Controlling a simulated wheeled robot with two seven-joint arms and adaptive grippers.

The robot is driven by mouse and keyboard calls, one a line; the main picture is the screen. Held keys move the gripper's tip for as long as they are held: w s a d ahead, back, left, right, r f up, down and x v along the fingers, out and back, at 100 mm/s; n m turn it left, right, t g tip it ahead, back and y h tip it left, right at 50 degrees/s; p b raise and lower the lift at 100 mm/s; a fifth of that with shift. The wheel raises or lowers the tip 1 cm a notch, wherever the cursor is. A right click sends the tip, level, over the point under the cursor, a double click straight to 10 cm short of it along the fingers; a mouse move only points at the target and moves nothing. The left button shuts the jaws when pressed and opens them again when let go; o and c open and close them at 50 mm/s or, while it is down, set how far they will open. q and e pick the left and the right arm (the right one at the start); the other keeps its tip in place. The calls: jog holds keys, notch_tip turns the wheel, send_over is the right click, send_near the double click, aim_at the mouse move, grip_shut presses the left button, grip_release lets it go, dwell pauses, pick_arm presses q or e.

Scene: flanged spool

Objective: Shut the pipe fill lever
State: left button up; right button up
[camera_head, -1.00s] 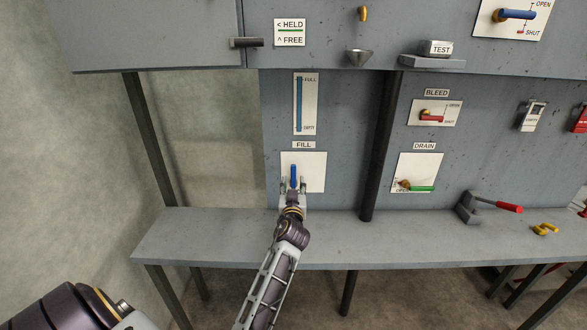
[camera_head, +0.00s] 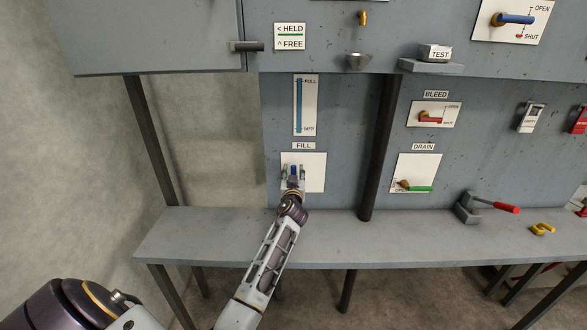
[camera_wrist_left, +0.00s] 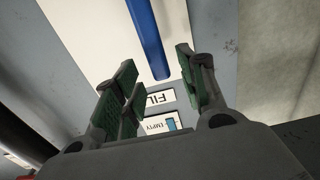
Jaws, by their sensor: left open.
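The fill lever is a blue bar (camera_wrist_left: 147,35) on a white plate (camera_head: 316,172) below the FILL label (camera_head: 304,146). In the head view my left gripper (camera_head: 293,172) is in front of the plate and hides most of the lever; only a bit of blue shows between its fingers. In the left wrist view my left gripper (camera_wrist_left: 158,88) is open, its green-padded fingers spread apart. The blue bar's end lies beyond the fingertips, roughly between them in the picture. I cannot tell whether a finger touches it. My right gripper is in neither view.
A level gauge (camera_head: 306,104) is above the FILL label. To the right are a dark post (camera_head: 378,150), the bleed lever (camera_head: 431,118) and the green drain lever (camera_head: 419,188). The grey shelf (camera_head: 230,235) runs below, with a red-handled lever (camera_head: 493,205) at its right.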

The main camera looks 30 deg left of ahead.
aim_at(293, 170)
pick_arm(q)
jog(key=shift+x, duration=1.8)
grip_shut()
